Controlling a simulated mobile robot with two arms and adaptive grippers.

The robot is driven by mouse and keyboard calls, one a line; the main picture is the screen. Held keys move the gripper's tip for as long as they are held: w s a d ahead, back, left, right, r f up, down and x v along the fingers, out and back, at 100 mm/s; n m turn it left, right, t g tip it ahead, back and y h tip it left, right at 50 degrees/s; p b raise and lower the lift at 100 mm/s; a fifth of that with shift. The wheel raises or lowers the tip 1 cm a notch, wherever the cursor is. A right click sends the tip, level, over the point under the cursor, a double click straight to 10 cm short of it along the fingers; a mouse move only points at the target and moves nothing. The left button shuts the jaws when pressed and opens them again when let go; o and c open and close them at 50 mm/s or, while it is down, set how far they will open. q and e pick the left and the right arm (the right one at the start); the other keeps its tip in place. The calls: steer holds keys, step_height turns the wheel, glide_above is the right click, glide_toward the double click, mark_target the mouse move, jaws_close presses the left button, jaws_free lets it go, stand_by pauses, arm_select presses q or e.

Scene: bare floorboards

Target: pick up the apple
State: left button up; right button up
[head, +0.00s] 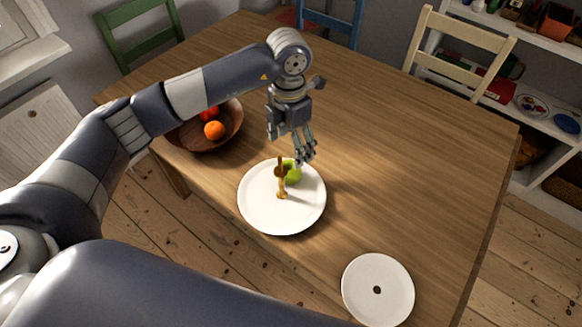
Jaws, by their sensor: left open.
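A green apple (293,175) sits on a large white plate (256,205) near the front edge of the wooden table. A brown upright object (281,181) stands on the same plate, just left of the apple and partly in front of it. My left gripper (304,156) is open and points down, with its fingers close to the upper right side of the apple. I cannot tell whether a finger touches it. My right gripper is not in view.
A dark wooden bowl (228,128) with an orange (214,130) and a red fruit (210,113) stands left, partly behind my left arm. A smaller white plate (378,268) with a dark spot lies front right. The table's right half (430,150) is clear. Chairs stand behind.

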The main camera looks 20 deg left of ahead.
mark_target(288, 167)
arm_select(q)
step_height(288, 167, down, 4)
steer(key=shift+s+f+p, duration=0.15)
steer(key=shift+f+p, duration=0.1)
steer(key=shift+p, duration=0.05)
steer(key=f, duration=0.1)
steer(key=f+p, duration=0.1)
steer(key=f, duration=0.3)
steer(key=shift+s+a+p, duration=0.15)
steer(key=shift+a+p, duration=0.1)
steer(key=shift+p, duration=0.1)
steer(key=shift+f, duration=0.2)
steer(key=c, duration=1.2)
